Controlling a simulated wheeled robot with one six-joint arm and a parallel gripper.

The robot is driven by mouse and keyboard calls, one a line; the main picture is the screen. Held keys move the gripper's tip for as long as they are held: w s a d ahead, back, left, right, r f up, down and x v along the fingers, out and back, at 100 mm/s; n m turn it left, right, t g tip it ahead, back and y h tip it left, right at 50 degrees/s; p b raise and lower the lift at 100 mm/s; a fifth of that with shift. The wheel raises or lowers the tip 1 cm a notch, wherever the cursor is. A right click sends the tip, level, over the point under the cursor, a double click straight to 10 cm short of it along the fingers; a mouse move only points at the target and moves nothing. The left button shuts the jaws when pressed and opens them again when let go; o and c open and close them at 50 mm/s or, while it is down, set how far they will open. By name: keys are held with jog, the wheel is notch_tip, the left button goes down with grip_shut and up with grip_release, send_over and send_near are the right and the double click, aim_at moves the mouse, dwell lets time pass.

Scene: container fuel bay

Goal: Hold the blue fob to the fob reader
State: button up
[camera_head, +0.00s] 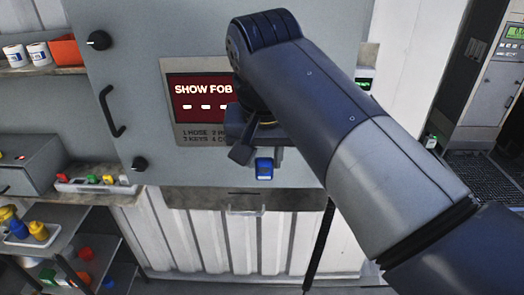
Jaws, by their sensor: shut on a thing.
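My gripper (257,154) is in front of the grey cabinet, below the display, with its fingers pointing down. It is shut on the blue fob (264,168), whose lower part shows just under the fingers. The display (196,105) has a dark red screen reading "SHOW FOB" with dashes below, and printed lines starting "1 HOSE" and "3 KEYS". My arm covers its right side. I cannot make out the fob reader for certain; my arm hides part of the cabinet front. How far the fob is from the cabinet face is hard to tell.
The grey cabinet (130,60) has a black handle (112,110) and two knobs. A ledge (215,198) runs under it. At left are a tray of small coloured items (85,186), a grey box (25,168) and shelves. A dark cable hangs below my arm.

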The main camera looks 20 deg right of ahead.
jog(key=w+d, duration=0.2)
jog(key=w, duration=0.6)
jog(key=shift+w+d+p, duration=0.3)
jog(key=shift+d+p, duration=0.1)
jog(key=shift+p, duration=0.05)
jog(key=shift+s+f, duration=0.1)
jog(key=shift+s, duration=0.05)
dwell(0.6)
jog(key=shift+s+a+b, duration=0.3)
jog(key=shift+s+a, duration=0.15)
jog(key=shift+s, duration=0.95)
jog(key=shift+s+a+b, duration=0.25)
jog(key=shift+s+a, duration=0.25)
jog(key=shift+s, duration=0.85)
jog(key=shift+s+a+b, duration=0.3)
jog(key=shift+s+a, duration=0.15)
jog(key=shift+s, duration=0.95)
